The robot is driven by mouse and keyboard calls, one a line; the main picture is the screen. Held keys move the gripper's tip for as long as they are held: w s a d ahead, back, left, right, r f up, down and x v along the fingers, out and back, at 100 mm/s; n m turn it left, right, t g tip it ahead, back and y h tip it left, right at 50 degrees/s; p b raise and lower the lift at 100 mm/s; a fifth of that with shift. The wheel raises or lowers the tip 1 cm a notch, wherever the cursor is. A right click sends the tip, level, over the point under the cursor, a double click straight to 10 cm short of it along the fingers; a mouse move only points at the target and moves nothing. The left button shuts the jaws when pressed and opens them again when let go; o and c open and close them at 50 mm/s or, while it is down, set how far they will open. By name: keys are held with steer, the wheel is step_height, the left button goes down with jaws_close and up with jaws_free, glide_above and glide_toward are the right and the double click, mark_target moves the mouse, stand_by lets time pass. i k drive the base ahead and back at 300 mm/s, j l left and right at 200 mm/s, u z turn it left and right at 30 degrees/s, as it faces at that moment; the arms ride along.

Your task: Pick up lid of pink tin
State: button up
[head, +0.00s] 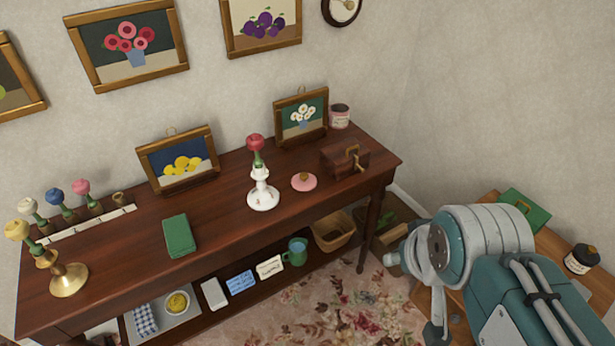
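The pink lid (303,181), a flat round disc with a small tan knob, lies on the dark wooden table between the white candlestick and the brown box. The pink tin (340,118), with a pale label and a dark top, stands at the table's back right corner, beside the daisy picture. My gripper (412,295) is at the lower right, in front of the table's right end and well apart from the lid. Its two fingers appear spread, with nothing seen between them. My arm partly hides the area behind it.
A white candlestick (263,191) holding a red flower-shaped piece stands left of the lid. A brown box (344,160) with a brass handle is close on its right. A framed daisy picture (301,116) leans behind. The tabletop in front of the lid is clear.

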mark_target(302, 182)
steer(key=i+l, duration=0.1)
steer(key=i, duration=0.55)
steer(key=i+l, duration=0.15)
steer(key=i, duration=0.45)
steer(key=z, duration=0.05)
